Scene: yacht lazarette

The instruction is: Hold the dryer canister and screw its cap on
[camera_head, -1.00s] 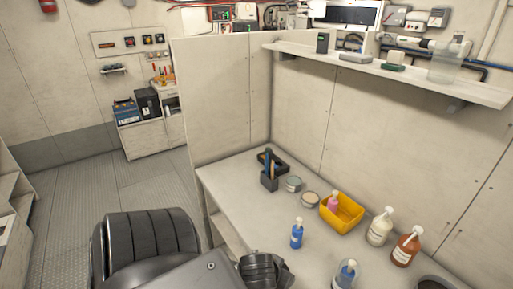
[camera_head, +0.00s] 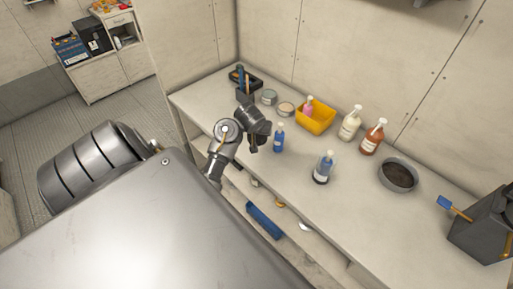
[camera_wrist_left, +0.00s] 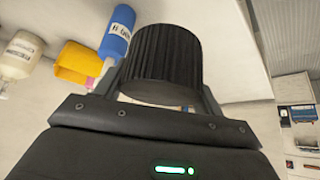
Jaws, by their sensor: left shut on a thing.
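My left gripper (camera_head: 254,140) is above the bench's front edge, close to a blue bottle (camera_head: 278,139). In the left wrist view the gripper (camera_wrist_left: 160,100) is shut on a black ribbed cylinder (camera_wrist_left: 168,60), with a finger on each side; it looks like the cap. In the head view I cannot make the cylinder out from the dark gripper. A clear container with blue inside (camera_head: 322,170) stands upright on the bench, to the right of the gripper. I cannot tell whether it is the dryer canister. My right gripper is not in view.
The bench top (camera_head: 290,205) is mostly clear at the front. Behind stand a black holder (camera_head: 244,96), round tins (camera_head: 269,97), a yellow bin (camera_head: 316,117), a white bottle (camera_head: 349,126) and a brown bottle (camera_head: 372,139). A grey bowl (camera_head: 397,176) and dark box (camera_head: 485,228) are at right.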

